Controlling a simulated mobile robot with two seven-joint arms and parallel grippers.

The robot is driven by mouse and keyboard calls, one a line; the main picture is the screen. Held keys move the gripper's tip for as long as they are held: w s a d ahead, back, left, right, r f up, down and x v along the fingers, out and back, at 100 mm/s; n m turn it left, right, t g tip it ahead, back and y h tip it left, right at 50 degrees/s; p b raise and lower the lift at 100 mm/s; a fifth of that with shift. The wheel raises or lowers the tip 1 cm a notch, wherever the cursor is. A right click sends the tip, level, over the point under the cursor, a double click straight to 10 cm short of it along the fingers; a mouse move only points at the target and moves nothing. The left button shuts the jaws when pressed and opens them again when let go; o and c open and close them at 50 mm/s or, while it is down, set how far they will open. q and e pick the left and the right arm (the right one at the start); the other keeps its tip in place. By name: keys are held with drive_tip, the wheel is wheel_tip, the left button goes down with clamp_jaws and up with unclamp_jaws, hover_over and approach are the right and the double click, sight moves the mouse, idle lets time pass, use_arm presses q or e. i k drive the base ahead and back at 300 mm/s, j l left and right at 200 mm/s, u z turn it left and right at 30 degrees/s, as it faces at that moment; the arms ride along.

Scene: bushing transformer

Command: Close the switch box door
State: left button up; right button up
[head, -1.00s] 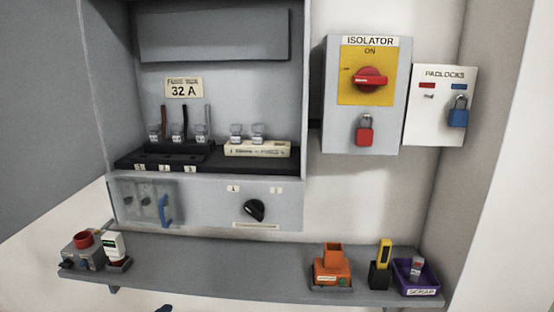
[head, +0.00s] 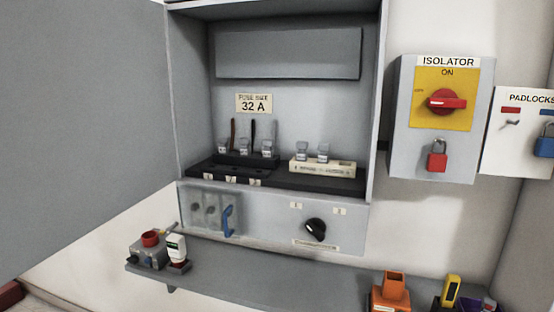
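The switch box (head: 372,110) is an open grey cabinet on the wall in the middle of the head view. Its inside shows a "32 A" label, fuses and black fuse bases. Its door (head: 85,125) is a large grey panel, swung wide open to the left of the box and filling the left of the view. The door's outer face and any handle are hidden. Neither of my grippers is in view.
A grey shelf (head: 280,278) juts out below the box, holding a grey control box with a red button (head: 150,240), an orange holder (head: 392,290) and a yellow tool (head: 451,290). The isolator (head: 435,150) and padlock board (head: 520,130) hang to the right.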

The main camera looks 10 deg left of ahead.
sight(88, 135)
drive_tip(key=j+z, duration=0.15)
drive_tip(key=j, duration=0.35)
drive_tip(key=j+z, duration=0.15)
drive_tip(key=j, duration=0.35)
drive_tip(key=k+j+z, duration=0.2)
drive_tip(key=j, duration=0.3)
drive_tip(key=j+z, duration=0.15)
drive_tip(key=j, duration=0.35)
drive_tip(key=j+z, duration=0.15)
drive_tip(key=j, duration=0.35)
drive_tip(key=k+j+z, duration=0.1)
drive_tip(key=j+z, duration=0.2)
drive_tip(key=j, duration=0.7)
